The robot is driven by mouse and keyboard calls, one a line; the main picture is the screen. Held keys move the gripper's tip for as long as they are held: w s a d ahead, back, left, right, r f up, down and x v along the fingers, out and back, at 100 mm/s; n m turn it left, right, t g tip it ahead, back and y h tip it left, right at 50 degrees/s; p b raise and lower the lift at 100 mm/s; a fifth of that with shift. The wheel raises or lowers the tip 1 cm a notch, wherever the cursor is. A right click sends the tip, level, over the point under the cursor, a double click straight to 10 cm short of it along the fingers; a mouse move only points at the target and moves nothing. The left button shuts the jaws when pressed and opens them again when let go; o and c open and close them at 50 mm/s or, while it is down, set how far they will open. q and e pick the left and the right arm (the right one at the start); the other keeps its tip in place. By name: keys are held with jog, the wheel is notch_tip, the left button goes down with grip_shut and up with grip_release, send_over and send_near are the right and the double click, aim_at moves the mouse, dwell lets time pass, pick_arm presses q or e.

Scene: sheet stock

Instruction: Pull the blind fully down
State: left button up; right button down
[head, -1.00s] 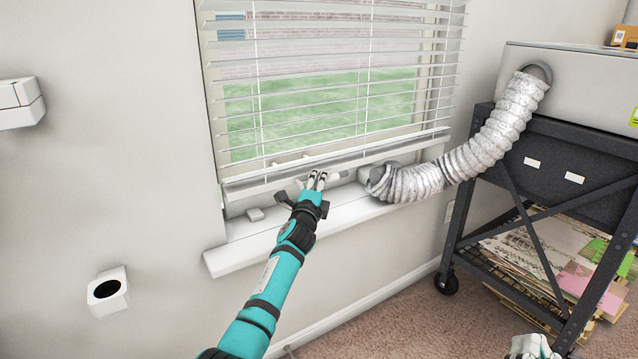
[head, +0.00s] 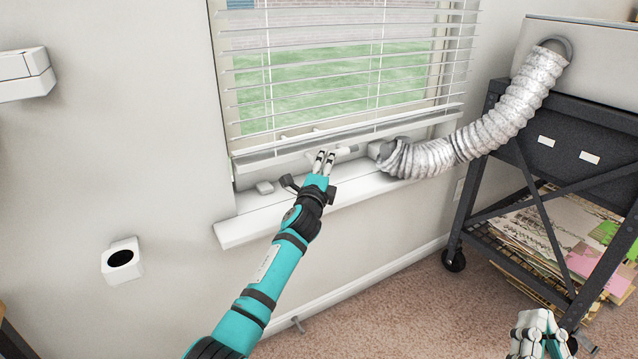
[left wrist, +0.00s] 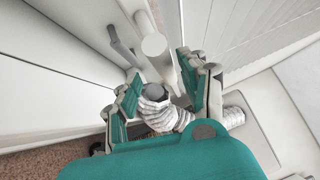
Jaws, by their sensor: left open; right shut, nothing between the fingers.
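The white slatted blind (head: 345,50) hangs over the window in the head view. Its bottom rail (head: 270,153) is a little above the white sill (head: 245,228), with a gap between. My left gripper (head: 324,158) is open in front of the rail near its middle; I cannot tell whether it touches it. In the left wrist view a white rod-like part (left wrist: 155,45) shows beyond the open fingers (left wrist: 168,95), and slats (left wrist: 265,30) show at upper right. Nothing is visibly held. My right gripper (head: 540,335) is shut and empty at the lower right, away from the blind.
A silvery flexible hose (head: 435,157) runs from the sill, right of my left gripper, to a box (head: 590,55) on a dark wheeled cart (head: 500,130). A white wall holder (head: 122,260) is at lower left.

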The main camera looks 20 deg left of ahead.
pick_arm(q)
jog(key=s+d+f, duration=0.1)
jog(key=s, duration=0.7)
jog(key=shift+s+f, duration=0.2)
jog(key=shift+s, duration=0.05)
